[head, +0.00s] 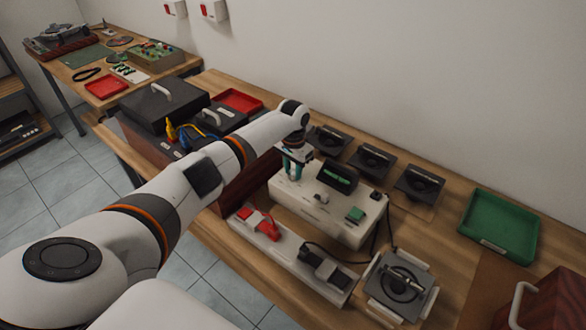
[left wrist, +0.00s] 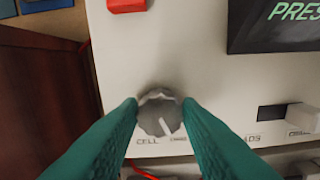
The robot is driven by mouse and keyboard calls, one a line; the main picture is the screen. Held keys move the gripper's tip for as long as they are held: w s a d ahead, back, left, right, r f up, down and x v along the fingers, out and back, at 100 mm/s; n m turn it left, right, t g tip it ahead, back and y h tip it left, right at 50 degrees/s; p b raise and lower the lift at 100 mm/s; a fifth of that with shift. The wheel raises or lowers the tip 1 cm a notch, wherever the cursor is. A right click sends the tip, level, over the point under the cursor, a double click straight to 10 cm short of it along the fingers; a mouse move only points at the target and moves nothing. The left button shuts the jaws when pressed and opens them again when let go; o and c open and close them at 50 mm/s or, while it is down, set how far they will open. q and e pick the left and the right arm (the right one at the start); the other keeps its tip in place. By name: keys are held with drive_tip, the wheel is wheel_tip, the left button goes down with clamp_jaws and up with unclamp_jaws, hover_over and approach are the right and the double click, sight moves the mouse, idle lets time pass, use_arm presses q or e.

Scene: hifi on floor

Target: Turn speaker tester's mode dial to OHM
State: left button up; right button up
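The speaker tester (head: 345,214) is a white box on the bench, with a dark display (head: 340,177). The display (left wrist: 285,25) also shows in the left wrist view, with part of a word starting "PRES". The grey mode dial (left wrist: 160,111) has a white pointer line aimed down and slightly right. "CELL" is printed at its lower left; other lettering below it is partly hidden, and I cannot read OHM. My left gripper (left wrist: 160,107) has a teal finger against each side of the dial. In the head view this gripper (head: 292,168) is over the tester's left end. My right gripper is not in view.
A red button (left wrist: 127,4) sits above the dial. A long pale unit with a red switch (head: 268,229) lies in front of the tester. Several black speakers (head: 371,161) stand behind it. A green tray (head: 500,224) is at the right. Dark cases (head: 160,105) are at the left.

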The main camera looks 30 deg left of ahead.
sight(293, 172)
use_arm(q)
drive_tip(key=o, duration=0.4)
drive_tip(key=shift+c, duration=0.2)
drive_tip(key=shift+r, duration=0.1)
wheel_tip(293, 172, up, 12)
drive_tip(key=b, duration=0.1)
idle(0.5)
